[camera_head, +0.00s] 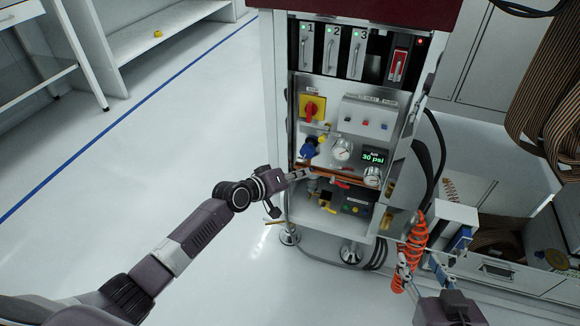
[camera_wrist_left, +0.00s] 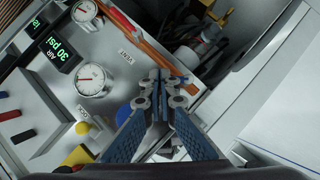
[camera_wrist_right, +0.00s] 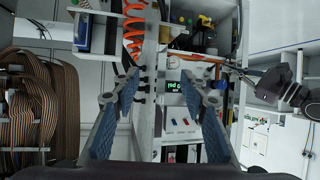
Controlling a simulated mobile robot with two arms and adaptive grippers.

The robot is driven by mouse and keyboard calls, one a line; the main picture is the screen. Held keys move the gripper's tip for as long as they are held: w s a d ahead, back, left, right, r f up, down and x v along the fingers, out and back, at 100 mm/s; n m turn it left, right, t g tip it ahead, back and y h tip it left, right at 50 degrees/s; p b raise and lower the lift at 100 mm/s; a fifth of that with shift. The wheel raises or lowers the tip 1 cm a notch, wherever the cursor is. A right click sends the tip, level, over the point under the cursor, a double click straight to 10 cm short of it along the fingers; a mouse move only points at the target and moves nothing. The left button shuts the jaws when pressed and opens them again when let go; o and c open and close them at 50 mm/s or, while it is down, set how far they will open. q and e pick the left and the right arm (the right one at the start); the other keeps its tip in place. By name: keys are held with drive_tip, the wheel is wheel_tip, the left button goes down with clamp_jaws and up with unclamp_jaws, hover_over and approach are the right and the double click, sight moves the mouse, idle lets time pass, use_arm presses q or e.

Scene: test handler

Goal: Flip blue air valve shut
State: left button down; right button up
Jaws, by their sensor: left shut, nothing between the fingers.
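The blue air valve (camera_head: 309,146) is a blue handle on the left of the machine's front panel, below the red-and-yellow switch. In the left wrist view a blue part (camera_wrist_left: 124,112) shows partly behind my left gripper (camera_wrist_left: 160,82). My left gripper (camera_head: 304,173) is shut and empty, in front of the panel just below the blue handle. I cannot tell whether it touches anything. My right gripper (camera_wrist_right: 160,88) is open and empty; in the head view it is at the lower right (camera_head: 422,268), away from the valve.
A display reading 30 psi (camera_head: 375,157) and a round gauge (camera_head: 342,149) are right of the valve. A red-and-yellow switch (camera_head: 312,107) is above. A copper-coloured bar (camera_head: 335,173) runs below. An orange coiled hose (camera_head: 413,250) hangs near my right gripper. Floor left is clear.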

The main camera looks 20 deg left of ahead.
drive_tip(key=s+d+f+g+h+p, duration=0.1)
drive_tip(key=s+d+f+g+p, duration=0.2)
drive_tip(key=s, duration=0.5)
drive_tip(key=s+d+f+g+h+p, duration=0.1)
drive_tip(key=s+d+f+g+p, duration=0.1)
drive_tip(key=s+f+g, duration=0.5)
use_arm(q)
drive_tip(key=m+y+p, duration=0.1)
drive_tip(key=d+f+m+y+p, duration=0.1)
drive_tip(key=p, duration=0.2)
drive_tip(key=shift+d+f+m+g+y, duration=0.2)
drive_tip(key=shift+d+m+g+y, duration=0.1)
drive_tip(key=shift+m+y, duration=0.1)
use_arm(e)
wheel_tip(320, 180, down, 14)
drive_tip(key=s, duration=0.1)
drive_tip(key=shift+f, duration=0.25)
use_arm(q)
drive_tip(key=a+v, duration=0.1)
drive_tip(key=v, duration=1.1)
drive_tip(key=shift+a+f, duration=0.2)
drive_tip(key=shift+f, duration=0.2)
use_arm(e)
drive_tip(key=r, duration=0.2)
drive_tip(key=shift+w+r, duration=0.4)
